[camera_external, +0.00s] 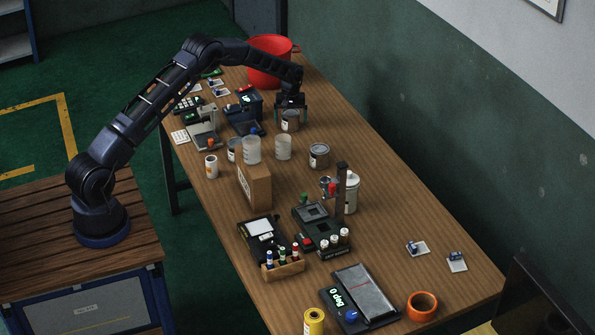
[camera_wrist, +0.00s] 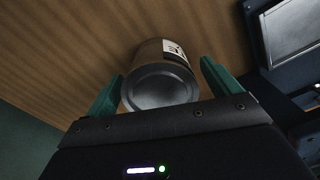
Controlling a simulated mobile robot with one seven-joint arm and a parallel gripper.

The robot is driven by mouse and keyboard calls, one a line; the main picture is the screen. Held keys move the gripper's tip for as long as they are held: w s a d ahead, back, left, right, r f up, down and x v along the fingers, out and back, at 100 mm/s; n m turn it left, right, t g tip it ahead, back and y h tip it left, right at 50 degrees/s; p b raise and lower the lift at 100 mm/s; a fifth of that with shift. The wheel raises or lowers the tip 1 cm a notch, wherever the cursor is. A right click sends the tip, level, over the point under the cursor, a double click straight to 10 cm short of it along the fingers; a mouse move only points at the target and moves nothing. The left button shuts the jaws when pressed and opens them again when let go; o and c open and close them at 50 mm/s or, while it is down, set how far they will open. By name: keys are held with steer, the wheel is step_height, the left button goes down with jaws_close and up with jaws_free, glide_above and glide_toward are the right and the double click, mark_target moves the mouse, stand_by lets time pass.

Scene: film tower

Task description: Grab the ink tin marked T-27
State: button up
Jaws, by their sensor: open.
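My gripper (camera_external: 291,114) points down over the far part of the table, open. A metal ink tin (camera_external: 290,124) stands upright beneath and between its green fingers. In the wrist view the tin (camera_wrist: 160,86) shows its round grey end between the two spread fingers (camera_wrist: 163,86), with a gap on the right side; contact on the left is hard to tell. A white label with dark marks is partly seen, but I cannot read it. Two similar tins stand nearer: one at the right (camera_external: 319,156), one at the left (camera_external: 233,150). Their markings are too small to read.
A red bucket (camera_external: 269,62) stands behind the gripper, with a dark scale (camera_external: 247,112) to its left. Pale cups (camera_external: 283,147) and a cardboard box (camera_external: 255,186) stand nearer. The table's right side (camera_external: 375,180) is mostly clear.

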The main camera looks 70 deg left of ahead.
steer(key=shift+f, duration=0.2)
steer(key=c, duration=1)
steer(key=shift+c, duration=1.4)
steer(key=shift+r, duration=0.15)
